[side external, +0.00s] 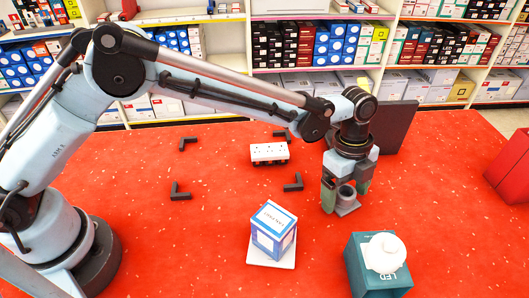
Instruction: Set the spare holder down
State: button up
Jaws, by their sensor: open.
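The spare holder looks to be the small grey holder (345,204), a round socket on a flat grey base. It stands upright on the red surface at centre right. My gripper (344,194) points down over it with its jaws open. One finger is to the left of the holder and the other is behind its right side. The fingers hide part of the holder, and I cannot tell whether either touches it.
A blue-and-white box (273,230) stands on a white plate at front centre. A teal box (379,270) with a white bulb (384,252) is at front right. A white socket block (269,152) sits among black corner brackets (181,191). A dark panel (395,125) stands behind my gripper.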

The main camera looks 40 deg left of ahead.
jog(key=shift+r, duration=0.1)
notch_tip(320, 180, up, 12)
jog(key=a, duration=0.2)
jog(key=a+r+n+t, duration=0.2)
jog(key=a+r+n, duration=0.25)
jog(key=a, duration=0.25)
jog(key=s+a+f+n+t, duration=0.1)
jog(key=s+a+n+t, duration=0.2)
jog(key=s+a+n, duration=0.4)
jog(key=s+a+f+n+t+y, duration=0.1)
jog(key=s+a+f+n+t, duration=0.1)
jog(key=s+a+n, duration=0.5)
jog(key=a+n, duration=0.4)
jog(key=a, duration=0.3)
jog(key=shift+a+f+t+y, duration=0.2)
jog(key=shift+f+t+y, duration=0.1)
jog(key=shift+t, duration=0.1)
jog(key=shift+s, duration=0.1)
